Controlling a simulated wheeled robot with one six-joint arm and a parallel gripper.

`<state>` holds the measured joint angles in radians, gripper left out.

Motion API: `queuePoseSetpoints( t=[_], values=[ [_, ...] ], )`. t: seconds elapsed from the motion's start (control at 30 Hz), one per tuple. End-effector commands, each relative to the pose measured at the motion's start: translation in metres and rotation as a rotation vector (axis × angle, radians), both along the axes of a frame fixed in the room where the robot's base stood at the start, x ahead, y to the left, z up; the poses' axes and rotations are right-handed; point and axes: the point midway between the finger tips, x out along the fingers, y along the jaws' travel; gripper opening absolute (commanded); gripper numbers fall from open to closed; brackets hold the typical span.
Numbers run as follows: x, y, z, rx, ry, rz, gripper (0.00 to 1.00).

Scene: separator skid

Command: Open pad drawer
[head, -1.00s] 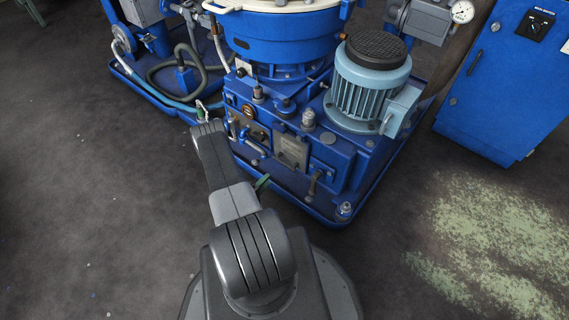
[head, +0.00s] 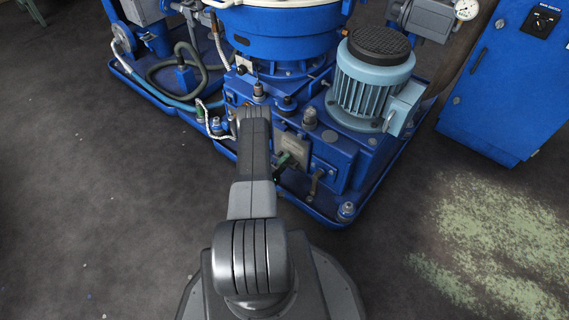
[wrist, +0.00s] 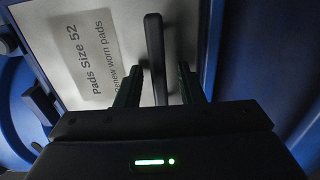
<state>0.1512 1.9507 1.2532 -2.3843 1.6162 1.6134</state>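The pad drawer's pale front (wrist: 105,25) fills much of the wrist view and bears a label reading "Pads Size 52". Its dark bar handle (wrist: 154,40) stands out from that front. My gripper (wrist: 159,72) is open, with one finger on each side of the lower part of the handle; gaps show between the handle and both fingers. The drawer looks shut, though its edges are partly hidden. In the head view the drawer's grey front (head: 292,143) shows just right of my arm, on the blue skid base; my gripper is mostly hidden by my arm.
A light-blue motor (head: 372,85) stands on the skid at the right of the drawer. A blue skid tray edge (head: 300,203) runs low in front. A blue control cabinet (head: 505,85) stands at the right. The floor at left is clear.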

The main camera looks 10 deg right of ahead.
Motion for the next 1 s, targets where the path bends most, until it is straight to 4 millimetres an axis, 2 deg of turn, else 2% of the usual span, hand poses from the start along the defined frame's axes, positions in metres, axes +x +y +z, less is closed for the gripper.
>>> queuePoseSetpoints(
  t=[0.17,0.33,0.57,0.73,0.87,1.0],
  values=[
    [0.000,0.000,0.000,0.000,0.000,0.000,0.33],
    [0.000,0.000,0.000,0.000,0.000,-0.001,0.00],
    [0.000,0.000,0.000,0.000,0.000,-0.001,0.00],
    [-0.002,0.007,-0.002,0.000,0.000,0.001,0.00],
    [-0.012,0.023,-0.003,0.001,0.000,0.004,0.00],
    [-0.029,0.049,-0.003,0.000,-0.001,0.007,0.00]
  ],
)
